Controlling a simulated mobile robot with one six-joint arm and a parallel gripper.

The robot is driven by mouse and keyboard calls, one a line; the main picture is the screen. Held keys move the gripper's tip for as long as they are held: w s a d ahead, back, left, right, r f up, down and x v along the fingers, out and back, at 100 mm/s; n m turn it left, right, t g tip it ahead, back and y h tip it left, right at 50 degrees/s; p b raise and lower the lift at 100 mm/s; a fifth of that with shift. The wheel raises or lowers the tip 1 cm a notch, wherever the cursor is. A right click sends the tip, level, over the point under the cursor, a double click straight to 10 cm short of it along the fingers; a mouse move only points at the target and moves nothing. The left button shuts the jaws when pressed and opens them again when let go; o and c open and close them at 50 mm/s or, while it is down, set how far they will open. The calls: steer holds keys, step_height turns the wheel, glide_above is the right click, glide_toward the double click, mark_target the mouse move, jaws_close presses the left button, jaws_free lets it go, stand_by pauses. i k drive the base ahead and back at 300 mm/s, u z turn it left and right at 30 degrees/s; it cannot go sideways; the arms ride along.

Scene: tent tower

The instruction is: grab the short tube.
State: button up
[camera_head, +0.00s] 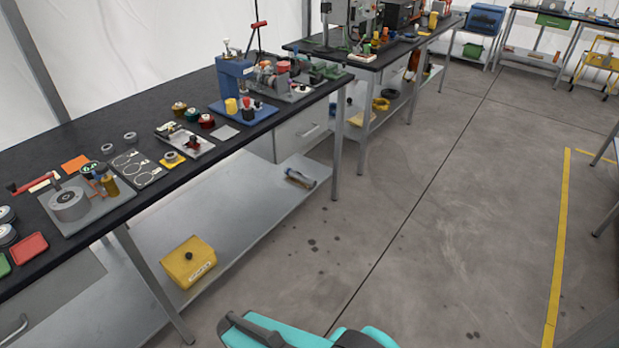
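I cannot tell for sure which thing is the short tube. Several small cylindrical parts lie on the near black-topped bench (50,135). They include a yellow cylinder (231,106) by the blue press, an amber cylinder (110,187) on a grey plate, and a small grey ring (130,136). My gripper is not in view. A teal and black part at the bottom edge looks like my own body, with open floor between it and the bench.
A yellow box (188,262) sits on the bench's lower shelf (265,210). A blue press (235,75) stands towards the bench's far end. A second bench (395,50) with tools is beyond. The grey floor (440,220) on the right is clear, with a yellow line (558,250).

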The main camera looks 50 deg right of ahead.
mark_target(297, 175)
steer(key=u, duration=1.5)
steer(key=k, duration=0.1)
steer(key=z, duration=2.95)
steer(key=k, duration=0.95)
steer(key=u, duration=0.15)
steer(key=i, duration=0.95)
steer(key=z, duration=0.05)
